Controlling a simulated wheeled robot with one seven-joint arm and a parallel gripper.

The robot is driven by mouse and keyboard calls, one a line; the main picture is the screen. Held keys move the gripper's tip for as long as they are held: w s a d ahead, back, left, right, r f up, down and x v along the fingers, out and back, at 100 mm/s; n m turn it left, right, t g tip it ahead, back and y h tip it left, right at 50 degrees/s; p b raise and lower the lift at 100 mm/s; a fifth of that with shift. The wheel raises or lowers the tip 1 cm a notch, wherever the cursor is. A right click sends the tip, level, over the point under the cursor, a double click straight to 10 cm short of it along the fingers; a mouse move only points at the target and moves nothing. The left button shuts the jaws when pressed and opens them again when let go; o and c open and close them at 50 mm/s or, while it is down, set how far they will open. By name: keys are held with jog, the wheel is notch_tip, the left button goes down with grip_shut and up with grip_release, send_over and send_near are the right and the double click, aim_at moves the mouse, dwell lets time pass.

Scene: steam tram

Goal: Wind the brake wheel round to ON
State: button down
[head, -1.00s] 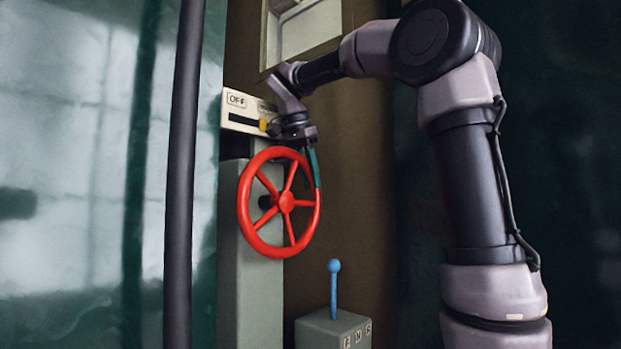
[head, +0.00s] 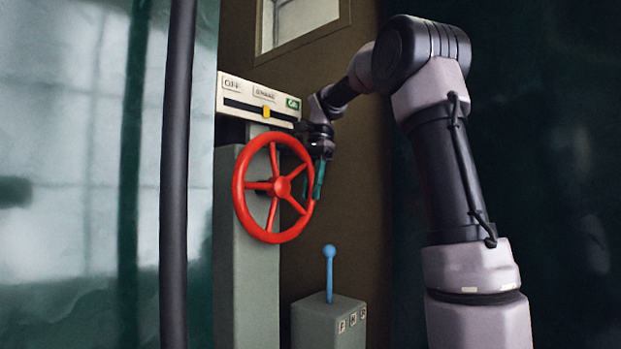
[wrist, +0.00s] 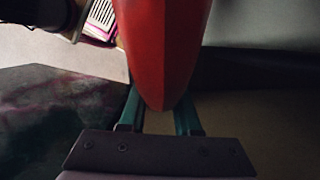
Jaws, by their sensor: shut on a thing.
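The red spoked brake wheel (head: 247,184) stands upright on a grey pedestal (head: 228,255). My gripper (head: 318,178) is at the right side of its rim, with teal fingers pointing down. In the wrist view the red rim (wrist: 160,50) passes between the two teal fingers, and my gripper (wrist: 160,112) is shut on it. Above the wheel is a cream indicator plate (head: 235,108) with an OFF label (head: 231,84) at left, BRAKE in the middle and a green ON label (head: 293,103) at right.
A grey box (head: 325,325) with a blue-knobbed lever (head: 329,265) and F, N, R labels stands below right of the wheel. A dark vertical pole (head: 178,180) stands to the left. A framed window (head: 300,22) is above.

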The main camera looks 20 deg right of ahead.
aim_at(307, 173)
notch_tip(307, 173, down, 4)
jog(key=g+y, duration=0.2)
jog(key=y, duration=0.1)
jog(key=shift+s+a+r, duration=0.1)
jog(key=shift+a+r, duration=0.05)
jog(key=shift+r, duration=0.05)
jog(key=shift+s+a+f+g+y, duration=0.2)
jog(key=shift+f+g+y, duration=0.1)
jog(key=shift+f+y, duration=0.2)
jog(key=shift+s+a+f+g+y, duration=0.1)
jog(key=shift+a+f+g+y, duration=0.2)
jog(key=shift+f+y, duration=0.2)
jog(key=shift+s+a+f+g+y, duration=0.15)
jog(key=shift+f+g+y, duration=0.15)
jog(key=shift+f+y, duration=0.15)
jog(key=c, duration=0.6)
grip_release()
jog(key=shift+r, duration=0.1)
notch_tip(307, 173, up, 10)
